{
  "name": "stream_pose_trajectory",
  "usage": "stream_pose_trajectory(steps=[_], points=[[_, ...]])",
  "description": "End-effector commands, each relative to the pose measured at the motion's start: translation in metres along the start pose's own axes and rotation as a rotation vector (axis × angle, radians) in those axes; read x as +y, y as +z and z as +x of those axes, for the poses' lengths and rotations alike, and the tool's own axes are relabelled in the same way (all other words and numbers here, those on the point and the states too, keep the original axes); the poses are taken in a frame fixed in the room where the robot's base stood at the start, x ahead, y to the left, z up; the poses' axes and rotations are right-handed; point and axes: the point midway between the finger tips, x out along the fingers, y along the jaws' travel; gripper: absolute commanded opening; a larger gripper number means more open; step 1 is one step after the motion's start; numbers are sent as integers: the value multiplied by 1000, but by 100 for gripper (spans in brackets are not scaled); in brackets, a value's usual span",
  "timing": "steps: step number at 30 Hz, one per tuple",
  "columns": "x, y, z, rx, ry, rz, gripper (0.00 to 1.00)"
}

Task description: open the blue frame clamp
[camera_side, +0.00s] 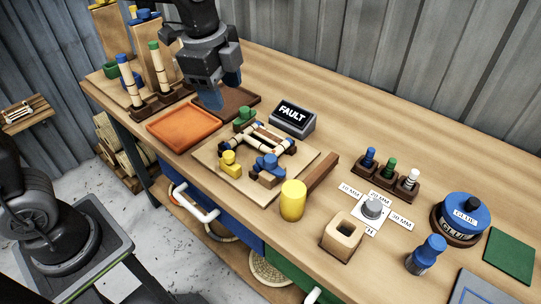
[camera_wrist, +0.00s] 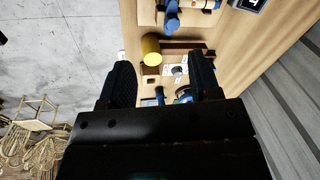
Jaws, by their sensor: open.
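The blue frame clamp (camera_side: 268,166) stands at the front right of the light wooden frame board (camera_side: 240,185). A blue part (camera_wrist: 172,14) near the top of the wrist view looks like this clamp. The board also carries a yellow clamp (camera_side: 230,161), a green clamp (camera_side: 245,115) and a rattan frame with dark corner pieces. I cannot tell whether the blue clamp is shut. My gripper (camera_side: 212,97) is above the trays, behind and left of the board, apart from the blue clamp. In the wrist view its two fingers (camera_wrist: 162,82) are spread with nothing held between them.
An orange tray (camera_side: 184,126) and a brown tray (camera_side: 232,101) lie left of the board. A box reading FAULT (camera_side: 292,116) stands behind it. A yellow cylinder (camera_side: 293,201) and a dark wooden bar (camera_side: 322,173) are to the right. Upright rattan poles (camera_side: 160,66) stand at left.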

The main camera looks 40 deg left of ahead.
Motion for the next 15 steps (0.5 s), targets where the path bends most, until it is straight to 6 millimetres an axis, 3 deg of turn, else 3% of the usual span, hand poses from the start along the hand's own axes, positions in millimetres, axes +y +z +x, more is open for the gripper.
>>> stream_pose_trajectory(steps=[1, 6, 10, 15], points=[[-10, -15, 12, -13, 38, 127, 57], [-32, -49, 43, -26, 124, 479, 57], [-38, -63, 58, -25, 162, 628, 57], [-39, -67, 69, -23, 176, 685, 57]])
